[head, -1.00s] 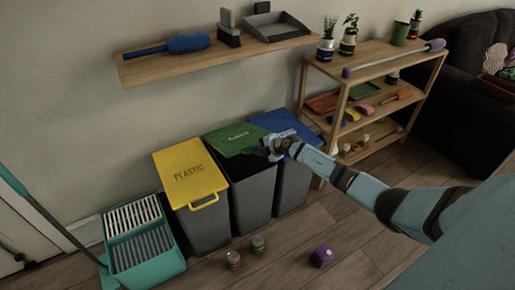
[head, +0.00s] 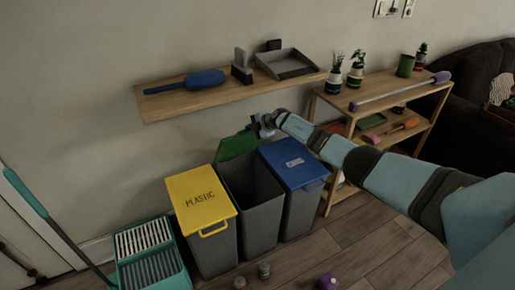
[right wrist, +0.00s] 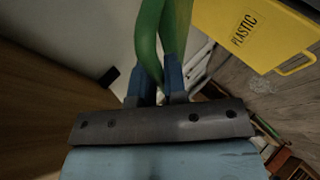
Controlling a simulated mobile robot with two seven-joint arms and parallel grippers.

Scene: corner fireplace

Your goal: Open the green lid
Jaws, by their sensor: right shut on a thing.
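The green lid (head: 237,146) stands tilted up at the back of the middle grey bin (head: 253,205), whose dark inside is open to view. My right gripper (head: 263,123) is at the lid's raised upper edge. In the right wrist view, the blue fingers of my right gripper (right wrist: 158,82) are shut on a curved green part of the lid (right wrist: 150,38). The lid's lettering is not visible now. My left gripper is in neither view.
The yellow PLASTIC lid (head: 201,200) lies shut to the left, and the blue lid (head: 292,164) lies shut to the right. A wall shelf (head: 215,95) hangs above the bins. A wooden rack (head: 330,103) stands right. Small items lie on the floor in front.

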